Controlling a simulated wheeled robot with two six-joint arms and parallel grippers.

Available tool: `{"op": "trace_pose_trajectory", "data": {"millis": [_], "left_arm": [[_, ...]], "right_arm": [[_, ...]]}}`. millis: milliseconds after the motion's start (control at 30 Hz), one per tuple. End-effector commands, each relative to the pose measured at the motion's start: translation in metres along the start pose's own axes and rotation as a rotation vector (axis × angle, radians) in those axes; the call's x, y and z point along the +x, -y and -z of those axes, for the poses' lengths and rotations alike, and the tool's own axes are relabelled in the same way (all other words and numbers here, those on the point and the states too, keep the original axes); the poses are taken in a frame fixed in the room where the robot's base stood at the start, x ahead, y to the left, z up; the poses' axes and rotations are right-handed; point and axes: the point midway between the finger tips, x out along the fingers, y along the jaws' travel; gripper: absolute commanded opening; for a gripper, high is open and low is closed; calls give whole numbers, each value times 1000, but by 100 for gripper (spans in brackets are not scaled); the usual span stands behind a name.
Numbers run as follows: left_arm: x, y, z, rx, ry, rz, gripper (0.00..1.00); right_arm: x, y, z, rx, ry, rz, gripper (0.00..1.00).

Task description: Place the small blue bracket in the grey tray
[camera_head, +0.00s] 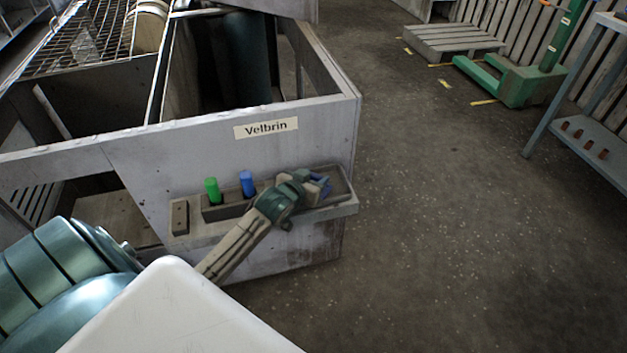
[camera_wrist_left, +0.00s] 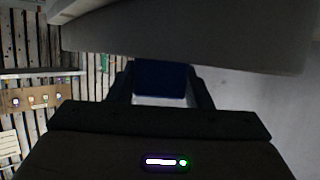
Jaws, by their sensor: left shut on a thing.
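My left gripper (camera_head: 318,184) is at the end of the arm that crosses the front of the grey housing. It is shut on the small blue bracket (camera_head: 322,182). The bracket shows as a dark blue block between the fingers in the left wrist view (camera_wrist_left: 160,78). The grey tray (camera_head: 344,186) is at the right end of the housing's front ledge. The gripper and bracket are over or at the tray's left part; I cannot tell whether the bracket touches it. The gripper hides part of the tray. My right gripper is not in view.
A green peg (camera_head: 212,191) and a blue peg (camera_head: 247,184) stand in a dark holder (camera_head: 222,211) left of the gripper. The housing wall with the Velbrin label (camera_head: 266,128) rises behind the ledge. Open floor (camera_head: 450,230) lies to the right.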

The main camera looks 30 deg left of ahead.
Motion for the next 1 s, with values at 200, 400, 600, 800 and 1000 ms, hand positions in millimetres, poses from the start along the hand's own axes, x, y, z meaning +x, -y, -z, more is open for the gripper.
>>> {"op": "trace_pose_trajectory", "data": {"millis": [200,400,600,800,1000], "left_arm": [[2,0,-5,1,-3,0,20],[3,0,-8,1,-1,0,47],[3,0,-8,1,-2,0,67],[3,0,-6,1,-2,0,67],[-19,0,-5,3,0,-1,67]], "right_arm": [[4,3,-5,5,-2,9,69],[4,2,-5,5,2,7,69],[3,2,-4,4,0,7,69],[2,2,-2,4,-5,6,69],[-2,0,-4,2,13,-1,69]]}}
